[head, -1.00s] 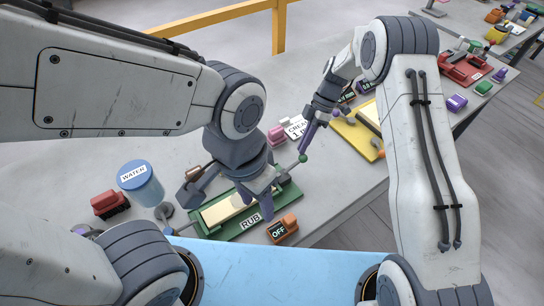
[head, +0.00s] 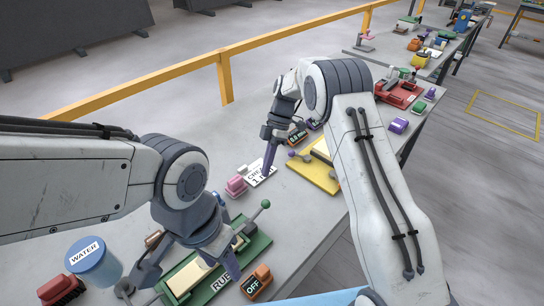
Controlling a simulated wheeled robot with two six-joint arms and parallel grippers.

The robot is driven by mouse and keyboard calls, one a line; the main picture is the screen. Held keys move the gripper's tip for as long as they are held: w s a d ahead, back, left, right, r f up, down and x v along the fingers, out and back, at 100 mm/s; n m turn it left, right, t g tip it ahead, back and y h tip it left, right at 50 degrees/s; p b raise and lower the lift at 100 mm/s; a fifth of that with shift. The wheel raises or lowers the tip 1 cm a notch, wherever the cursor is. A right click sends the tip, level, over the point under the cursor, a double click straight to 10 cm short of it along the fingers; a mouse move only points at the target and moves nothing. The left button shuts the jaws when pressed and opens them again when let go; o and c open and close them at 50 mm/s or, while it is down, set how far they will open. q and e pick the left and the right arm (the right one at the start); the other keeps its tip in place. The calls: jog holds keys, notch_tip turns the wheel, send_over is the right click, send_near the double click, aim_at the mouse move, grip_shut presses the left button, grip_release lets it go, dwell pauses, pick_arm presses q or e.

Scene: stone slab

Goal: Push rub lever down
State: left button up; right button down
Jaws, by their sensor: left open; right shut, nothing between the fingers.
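The rub station is a green base (head: 256,247) at the lower middle, with a RUB label (head: 222,282) and a pale slab partly hidden by my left gripper. Its lever is a grey rod with a green ball knob (head: 265,204), tilted up to the right at the far end of the base. My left gripper (head: 200,262) is open over the pale slab, with one purple finger beside the label. My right gripper (head: 268,171) is shut and empty. Its tips are above the knob in the picture, in front of the white card, apart from the knob.
An orange OFF switch (head: 257,282) sits right of the base. A blue WATER jar (head: 94,262) and a red brush (head: 61,289) stand at left. A pink block (head: 236,186) and white card (head: 262,175) lie behind the lever. A yellow station (head: 308,172) lies to the right.

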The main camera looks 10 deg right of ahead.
jog(key=shift+w+d+r+b, duration=0.4)
jog(key=shift+w+d+r, duration=0.85)
jog(key=shift+w+r, duration=0.2)
jog(key=s+a+r+m+t+h, duration=0.1)
jog(key=s+a+r+m, duration=0.25)
jog(key=s, duration=0.35)
jog(key=s+a+r+m+t+h, duration=0.1)
jog(key=s+a+r+m, duration=0.1)
jog(key=s+a+r, duration=0.35)
jog(key=s+d+m+t, duration=0.1)
jog(key=s+m, duration=0.3)
jog(key=s, duration=0.7)
jog(key=s+d+f+m+t, duration=0.1)
jog(key=s+d+m, duration=0.2)
jog(key=s, duration=0.8)
jog(key=shift+s+d+f+m+h, duration=0.15)
jog(key=shift+s+m+h, duration=0.2)
jog(key=shift+s+h, duration=0.05)
